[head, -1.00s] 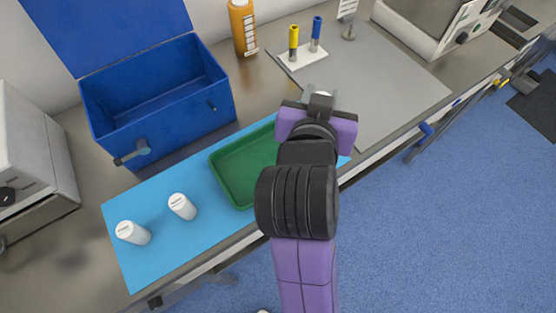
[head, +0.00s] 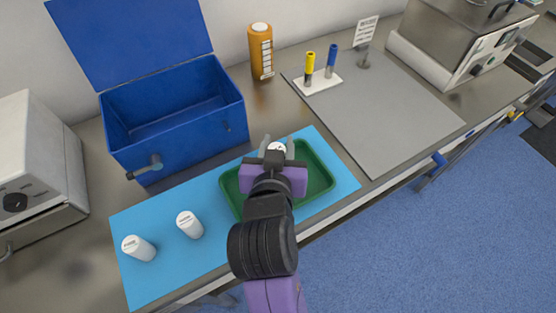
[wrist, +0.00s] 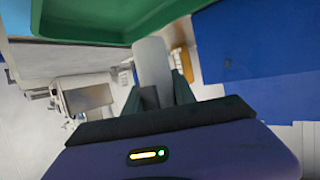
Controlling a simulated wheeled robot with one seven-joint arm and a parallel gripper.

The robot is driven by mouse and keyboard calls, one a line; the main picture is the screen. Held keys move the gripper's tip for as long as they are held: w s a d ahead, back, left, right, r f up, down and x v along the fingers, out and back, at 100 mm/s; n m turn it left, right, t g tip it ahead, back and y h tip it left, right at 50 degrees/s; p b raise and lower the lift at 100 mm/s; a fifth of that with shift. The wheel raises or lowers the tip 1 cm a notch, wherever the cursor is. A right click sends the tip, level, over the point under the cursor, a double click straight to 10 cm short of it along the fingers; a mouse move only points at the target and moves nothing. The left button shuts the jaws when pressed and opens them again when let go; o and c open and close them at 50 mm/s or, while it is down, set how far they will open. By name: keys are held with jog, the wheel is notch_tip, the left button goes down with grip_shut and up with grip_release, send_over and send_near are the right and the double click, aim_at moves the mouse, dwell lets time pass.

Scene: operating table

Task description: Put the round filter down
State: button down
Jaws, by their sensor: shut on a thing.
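My gripper (head: 277,152) is shut on the round filter (head: 276,147), whose small white top shows between the fingers in the head view. The gripper is at the green tray (head: 322,170), over its middle and back part. In the wrist view the held thing is a pale upright-looking cylinder (wrist: 152,62) between the dark fingers, with the green tray (wrist: 90,20) close by. My wrist hides part of the tray, and I cannot tell whether the filter touches it.
The tray lies on a blue mat (head: 140,215). Two white bottles (head: 138,248) (head: 190,225) stand at the left of the mat. An open blue box (head: 175,120) is behind. An orange bottle (head: 260,50) and a rack with yellow and blue tubes (head: 318,82) stand farther back.

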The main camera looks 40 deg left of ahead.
jog(key=shift+f, duration=3.3)
jog(key=shift+f, duration=0.1)
jog(key=c, duration=1)
grip_release()
jog(key=shift+c, duration=0.2)
jog(key=shift+r, duration=0.2)
jog(key=b+v, duration=0.1)
jog(key=v, duration=1.1)
jog(key=shift+f, duration=0.15)
jog(key=shift+d, duration=0.15)
